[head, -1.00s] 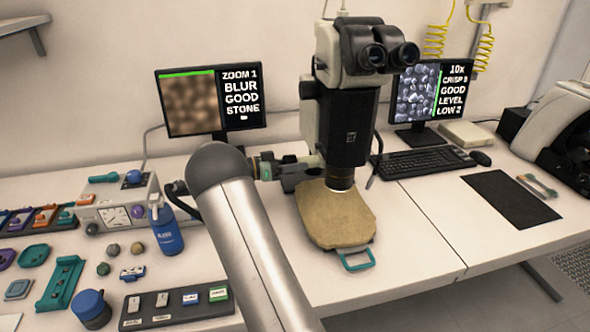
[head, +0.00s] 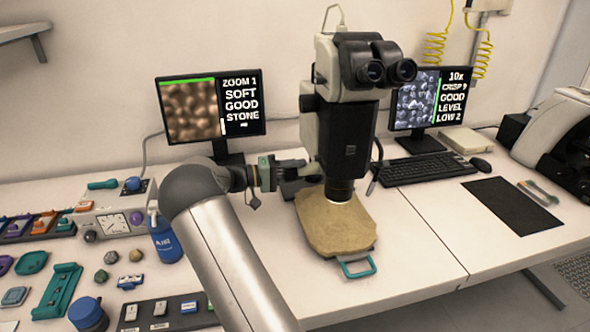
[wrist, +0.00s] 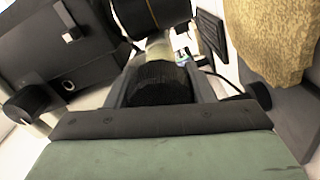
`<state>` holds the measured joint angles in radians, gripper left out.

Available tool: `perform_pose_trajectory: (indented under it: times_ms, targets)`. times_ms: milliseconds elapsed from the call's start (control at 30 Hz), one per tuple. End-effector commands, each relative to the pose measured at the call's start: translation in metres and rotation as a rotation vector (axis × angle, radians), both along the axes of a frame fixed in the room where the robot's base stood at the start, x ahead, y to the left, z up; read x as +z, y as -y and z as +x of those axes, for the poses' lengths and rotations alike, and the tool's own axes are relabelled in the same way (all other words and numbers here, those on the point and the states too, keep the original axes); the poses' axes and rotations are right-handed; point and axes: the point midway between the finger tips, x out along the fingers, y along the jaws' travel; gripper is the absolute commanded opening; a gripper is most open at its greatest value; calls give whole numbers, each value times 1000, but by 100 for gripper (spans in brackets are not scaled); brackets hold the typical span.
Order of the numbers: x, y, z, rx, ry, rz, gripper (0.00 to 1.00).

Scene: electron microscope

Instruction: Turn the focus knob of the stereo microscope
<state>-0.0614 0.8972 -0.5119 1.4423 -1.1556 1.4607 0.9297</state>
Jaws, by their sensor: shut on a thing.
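The stereo microscope (head: 348,130) stands upright on the bench, with its eyepieces at the top and a tan stage plate (head: 335,225) below. My gripper (head: 307,170) reaches in from the left at the side of the microscope column. In the wrist view a dark ribbed focus knob (wrist: 165,83) sits between the two fingers, and my gripper (wrist: 163,88) is shut on it. In the head view the gripper hides the knob. The left monitor (head: 190,108) shows a brown grainy picture and reads ZOOM 1, SOFT, GOOD, STONE.
A second monitor (head: 415,100), keyboard (head: 425,167) and black mat (head: 513,206) lie to the right. A blue bottle (head: 165,238), small stones and coloured trays crowd the left bench. A teal handle (head: 357,268) sticks out in front of the stage.

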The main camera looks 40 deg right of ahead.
Motion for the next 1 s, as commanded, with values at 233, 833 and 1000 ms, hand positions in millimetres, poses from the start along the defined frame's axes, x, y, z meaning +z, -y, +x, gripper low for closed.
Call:
perform_pose_trajectory:
  times_ms: [233, 833, 1000]
  targets:
    - [3, 0, 0, 1, -211, 101, 26]
    - [3, 0, 0, -1, -689, 333, 26]
    - [3, 0, 0, -2, -777, 377, 26]
